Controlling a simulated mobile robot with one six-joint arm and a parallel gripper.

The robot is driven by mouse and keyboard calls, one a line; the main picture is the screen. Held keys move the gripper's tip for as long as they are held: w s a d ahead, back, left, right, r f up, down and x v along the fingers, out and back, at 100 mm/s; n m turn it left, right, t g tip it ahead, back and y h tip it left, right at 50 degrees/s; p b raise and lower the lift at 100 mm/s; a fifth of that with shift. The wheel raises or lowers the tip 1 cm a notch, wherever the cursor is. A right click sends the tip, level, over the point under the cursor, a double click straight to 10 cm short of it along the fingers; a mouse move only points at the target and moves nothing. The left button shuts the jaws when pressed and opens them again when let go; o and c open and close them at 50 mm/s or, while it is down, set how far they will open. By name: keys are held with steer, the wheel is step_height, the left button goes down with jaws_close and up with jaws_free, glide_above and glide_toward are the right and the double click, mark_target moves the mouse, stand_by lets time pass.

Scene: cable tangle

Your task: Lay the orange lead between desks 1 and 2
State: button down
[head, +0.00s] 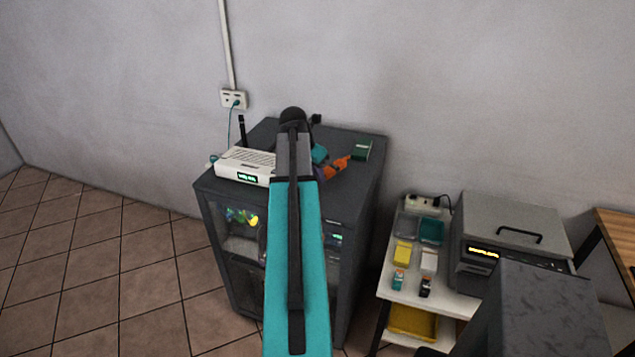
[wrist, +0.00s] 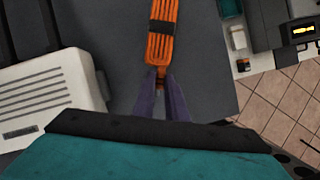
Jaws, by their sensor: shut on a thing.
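The orange lead (head: 336,168) is a flat coiled bundle with a dark band around it, over the top of the dark grey cabinet (head: 352,145). In the wrist view the orange lead (wrist: 160,45) runs up from my gripper (wrist: 161,84). Its purple fingers are shut on the near end of the bundle. In the head view my arm hides most of the gripper. I cannot tell whether the bundle rests on the cabinet top or hangs just above it. No desk numbers are readable.
A wall socket (head: 233,99) is behind. At right are a white shelf (head: 437,289) with small items, a grey machine (head: 510,228) and a wooden table edge (head: 615,222).

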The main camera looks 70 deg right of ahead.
steer(key=shift+d+f+p, duration=0.2)
steer(key=shift+f+p, duration=0.6)
steer(key=shift+f, duration=1)
steer(key=c, duration=1.8)
jaws_free()
steer(key=shift+o, duration=0.2)
steer(key=shift+r, duration=0.15)
steer(key=b+v, duration=0.3)
steer(key=v, duration=0.9)
steer(key=shift+w, duration=0.1)
